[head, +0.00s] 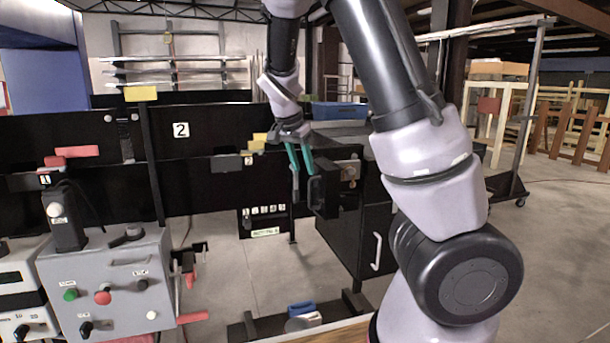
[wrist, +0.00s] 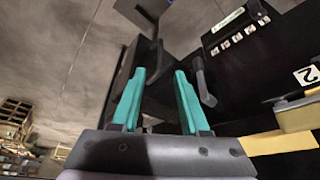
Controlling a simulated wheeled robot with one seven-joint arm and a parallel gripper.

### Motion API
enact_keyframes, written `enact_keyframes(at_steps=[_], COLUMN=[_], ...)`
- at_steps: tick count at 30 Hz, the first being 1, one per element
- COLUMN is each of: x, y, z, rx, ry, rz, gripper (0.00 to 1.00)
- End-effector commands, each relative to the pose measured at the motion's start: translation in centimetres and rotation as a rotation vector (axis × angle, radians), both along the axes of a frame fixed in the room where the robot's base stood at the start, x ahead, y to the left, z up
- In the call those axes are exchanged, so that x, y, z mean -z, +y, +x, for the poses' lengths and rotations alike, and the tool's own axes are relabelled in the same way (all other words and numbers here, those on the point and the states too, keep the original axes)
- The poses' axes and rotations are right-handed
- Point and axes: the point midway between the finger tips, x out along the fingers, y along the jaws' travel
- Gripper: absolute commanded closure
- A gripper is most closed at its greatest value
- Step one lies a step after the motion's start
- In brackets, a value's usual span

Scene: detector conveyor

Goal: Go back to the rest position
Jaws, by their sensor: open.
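My gripper (head: 300,170) hangs from my arm near the middle of the head view, its two teal fingers pointing down. The fingers are apart and nothing is between them. It is in front of the black conveyor panels, just left of a black bracket (head: 324,190) on the dark cabinet. In the wrist view, the teal fingers of my gripper (wrist: 160,85) are spread, with a black part and its handle beyond them. Whether the fingers touch that part cannot be told.
A grey control box (head: 110,285) with buttons stands at the left. The black cabinet (head: 375,235) with a white handle stands right of my gripper. A blue bin (head: 340,111) sits behind. Open concrete floor (head: 560,240) lies at the right.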

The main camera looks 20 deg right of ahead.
Motion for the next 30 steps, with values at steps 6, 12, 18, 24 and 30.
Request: enact_keyframes(at_steps=[6,12,18,24,30], x=[-0.4,-0.3,0.2,-2.0,-7.0], y=[0.0,0.0,-1.4,-2.2,-2.8], z=[-0.1,-0.1,-2.1,-6.2,-10.9], rx=[0.001,0.001,-0.025,-0.139,-0.291], ry=[-0.001,0.003,0.061,0.071,-0.033], rz=[-0.001,0.006,0.134,0.347,0.462], gripper=[0.55,0.55,0.55,0.55,0.55])
